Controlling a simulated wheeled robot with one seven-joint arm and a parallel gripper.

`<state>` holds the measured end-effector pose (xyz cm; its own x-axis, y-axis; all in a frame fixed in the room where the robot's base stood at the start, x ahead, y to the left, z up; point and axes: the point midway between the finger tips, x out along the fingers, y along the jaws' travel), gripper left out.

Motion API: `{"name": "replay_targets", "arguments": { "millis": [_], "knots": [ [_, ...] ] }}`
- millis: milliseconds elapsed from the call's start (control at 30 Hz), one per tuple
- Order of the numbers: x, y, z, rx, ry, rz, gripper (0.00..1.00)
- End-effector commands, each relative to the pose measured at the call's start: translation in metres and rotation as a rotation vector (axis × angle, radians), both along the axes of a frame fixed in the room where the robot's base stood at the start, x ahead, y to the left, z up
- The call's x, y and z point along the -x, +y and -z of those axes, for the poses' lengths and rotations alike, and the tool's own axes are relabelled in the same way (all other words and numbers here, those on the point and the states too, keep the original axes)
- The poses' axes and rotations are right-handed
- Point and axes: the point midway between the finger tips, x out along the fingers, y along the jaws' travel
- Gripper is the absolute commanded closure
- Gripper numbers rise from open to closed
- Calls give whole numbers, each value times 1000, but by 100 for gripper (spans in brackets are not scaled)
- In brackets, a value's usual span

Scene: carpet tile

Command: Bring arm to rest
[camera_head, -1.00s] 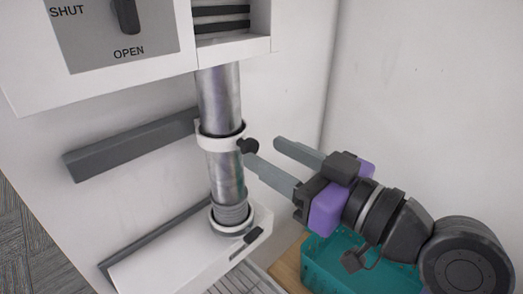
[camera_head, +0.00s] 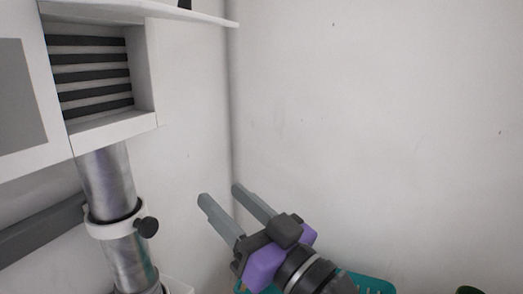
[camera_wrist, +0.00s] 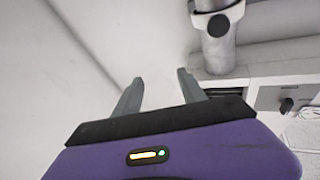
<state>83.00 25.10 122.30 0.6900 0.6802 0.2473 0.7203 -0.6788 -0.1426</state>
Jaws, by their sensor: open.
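My gripper (camera_head: 218,202) is in the lower middle of the head view, with two grey fingers spread apart and nothing between them. It points up and left toward the wall corner, to the right of the metal pipe (camera_head: 105,178) and apart from it. In the wrist view my gripper (camera_wrist: 158,92) also shows open and empty, with bare white wall beyond the fingers. The pipe's white collar with a black knob (camera_head: 146,227) shows at the lower left of the head view.
A white cabinet with a dark slatted vent (camera_head: 92,75) is at the upper left. A teal basket (camera_head: 372,285) is partly hidden below my arm. A grey bar (camera_head: 42,228) runs behind the pipe. The white wall (camera_head: 380,110) on the right is clear.

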Motion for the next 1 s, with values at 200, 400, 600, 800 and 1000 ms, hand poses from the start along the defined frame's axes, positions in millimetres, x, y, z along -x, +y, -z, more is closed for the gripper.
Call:
{"name": "replay_targets", "arguments": {
  "millis": [200, 400, 600, 800, 1000],
  "knots": [
    [5, -58, 57, -58, 34, 204, 52],
    [36, -118, 116, -66, 50, 390, 52],
    [85, -167, 164, -32, 58, 531, 52],
    [145, -202, 201, 34, 76, 631, 52],
    [209, -225, 229, 120, 116, 694, 52]
  ]
}}
